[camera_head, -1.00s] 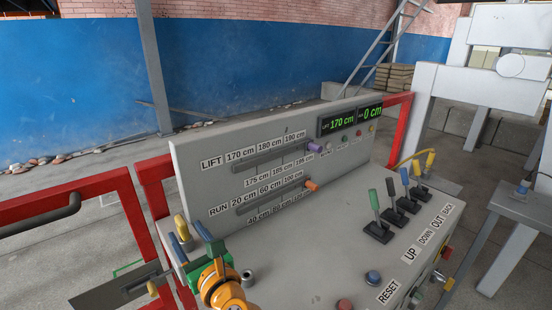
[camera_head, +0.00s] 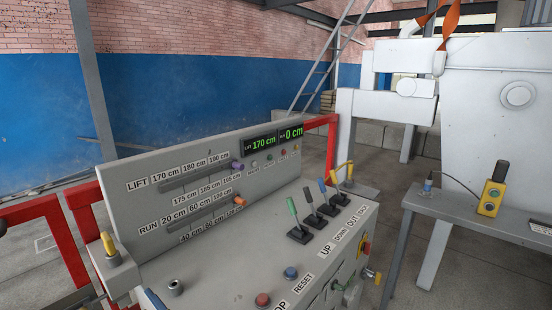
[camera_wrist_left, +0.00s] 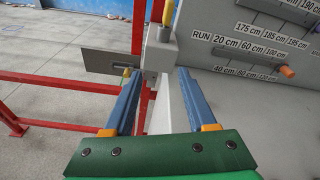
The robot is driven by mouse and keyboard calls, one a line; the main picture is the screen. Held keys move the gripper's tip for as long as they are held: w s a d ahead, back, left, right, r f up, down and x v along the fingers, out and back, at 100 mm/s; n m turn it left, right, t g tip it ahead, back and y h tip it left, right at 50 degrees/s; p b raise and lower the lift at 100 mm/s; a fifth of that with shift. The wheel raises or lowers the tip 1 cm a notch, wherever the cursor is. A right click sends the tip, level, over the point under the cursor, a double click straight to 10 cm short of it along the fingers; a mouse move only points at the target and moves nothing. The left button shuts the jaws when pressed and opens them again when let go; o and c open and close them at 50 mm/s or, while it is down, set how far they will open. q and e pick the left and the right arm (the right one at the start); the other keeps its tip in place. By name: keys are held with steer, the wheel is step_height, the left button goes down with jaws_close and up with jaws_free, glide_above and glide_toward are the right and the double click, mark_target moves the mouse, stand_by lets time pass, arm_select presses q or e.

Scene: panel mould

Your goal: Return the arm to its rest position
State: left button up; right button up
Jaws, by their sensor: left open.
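My left gripper (camera_wrist_left: 158,78) shows in the left wrist view with its two blue fingers spread apart and nothing between them. Beyond the fingers are the left end of the grey control panel (camera_head: 210,258) and a red railing post (camera_wrist_left: 139,28). In the head view only a small blue tip, probably of this gripper, shows at the bottom edge; the rest of the arm is out of frame. My right gripper is in neither view.
The panel carries an orange slider knob (camera_head: 241,200), a purple slider knob (camera_head: 237,164), several levers and push buttons. Red railings (camera_head: 55,215) stand close on the left. A grey table (camera_head: 470,212) with a yellow control box (camera_head: 492,190) is at the right.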

arm_select(q)
step_height(320, 180, down, 7)
steer(key=s+n+g+h, duration=0.2)
steer(key=s+n+h, duration=0.1)
steer(key=n, duration=0.1)
steer(key=s+d+f+n+g+h, duration=0.35)
steer(key=s+f+n, duration=0.25)
steer(key=s+n, duration=0.2)
steer(key=s+d+f+n+g+h, duration=0.2)
steer(key=s+d+f+n+h, duration=0.3)
steer(key=s+n, duration=0.35)
step_height(320, 180, down, 17)
steer(key=s+b, duration=0.1)
steer(key=s, duration=0.2)
steer(key=s+a+f+g+b, duration=0.1)
steer(key=s+f+g, duration=0.1)
steer(key=s+f, duration=1)
steer(key=shift+s+a+f, duration=0.15)
steer(key=shift+a+f, duration=0.1)
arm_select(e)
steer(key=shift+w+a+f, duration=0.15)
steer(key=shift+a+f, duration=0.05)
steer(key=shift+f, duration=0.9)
